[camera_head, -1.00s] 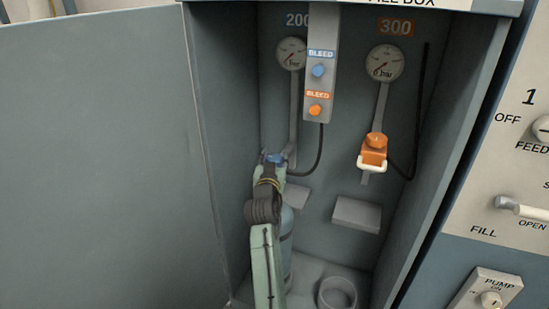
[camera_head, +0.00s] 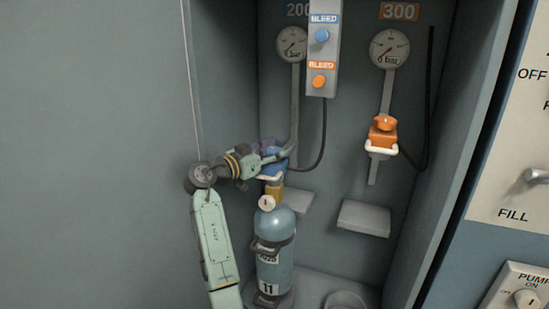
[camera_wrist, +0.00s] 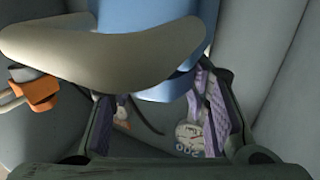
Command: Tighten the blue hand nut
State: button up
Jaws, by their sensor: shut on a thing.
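The blue hand nut (camera_head: 283,153) is on top of the blue fill connector (camera_head: 272,168), above the valve of the blue-grey cylinder (camera_head: 272,225) with label 11. My gripper (camera_head: 266,148) reaches in from the left at the nut's height and is shut on it. In the wrist view, purple-padded fingers (camera_wrist: 160,115) stand on either side of the blue nut (camera_wrist: 165,89). The connector's pale yoke (camera_wrist: 105,50) crosses in front and hides part of the nut and grip.
The 200 gauge (camera_head: 292,44) and the 300 gauge (camera_head: 389,48) hang on the back wall. An orange connector (camera_head: 383,132) hangs to the right. A bleed panel (camera_head: 322,58) is above. Cabinet walls stand close at both sides.

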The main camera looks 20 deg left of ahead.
aim_at(275, 150)
dwell(0.4)
jog(key=o, duration=1.2)
notch_tip(275, 150, up, 10)
jog(key=shift+f, duration=0.1)
